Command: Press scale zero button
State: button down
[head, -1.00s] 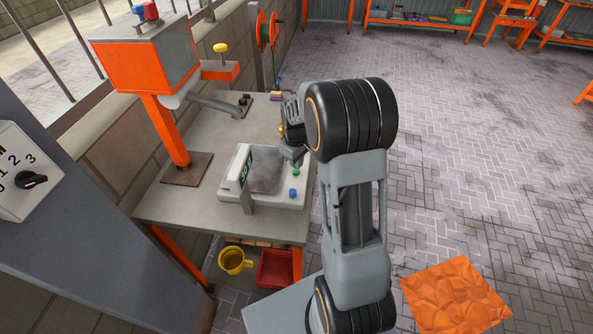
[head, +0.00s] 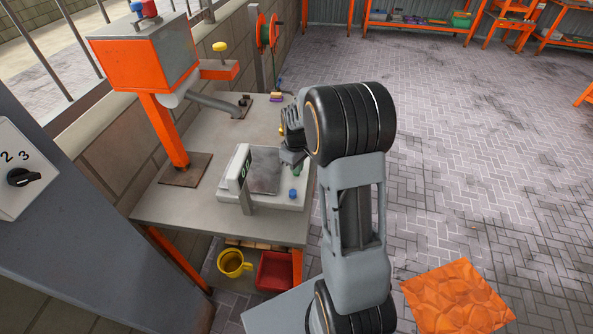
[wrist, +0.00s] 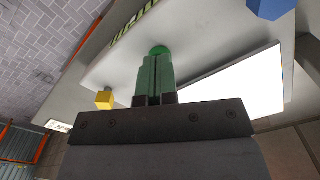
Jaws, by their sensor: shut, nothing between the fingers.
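The scale (head: 222,196) stands on the grey workbench, with a grey plate on top and an upright display (head: 245,168) on its left; its digits are too small to read surely. A blue button (head: 292,194) sits at its near right corner. In the wrist view my fingers (wrist: 154,82) are shut and empty. A yellow button (wrist: 104,99) and the blue button (wrist: 270,9) stand apart on either side.
An orange machine (head: 143,65) on a post stands on the bench (head: 160,212) left of the scale. The paved floor (head: 470,150) to the right is mostly open.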

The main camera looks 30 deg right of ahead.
jog(key=shift+r+p, duration=1.3)
jog(key=shift+r, duration=0.65)
jog(key=shift+m, duration=0.4)
jog(key=s+m, duration=0.1)
jog(key=s+a+m, duration=0.1)
jog(key=s, duration=0.1)
jog(key=shift+s+f+g, duration=0.15)
jog(key=shift+s+g, duration=0.15)
jog(key=s+a+r+m+t, duration=0.1)
jog(key=s+a+r+t, duration=0.1)
jog(key=s+a+r, duration=0.2)
jog(key=s+a+r+m+t, duration=0.1)
jog(key=s+a+r, duration=0.3)
jog(key=s+r, duration=0.5)
jog(key=shift+s+a+t, duration=0.3)
jog(key=shift+s+t, duration=0.25)
jog(key=shift+t, duration=0.35)
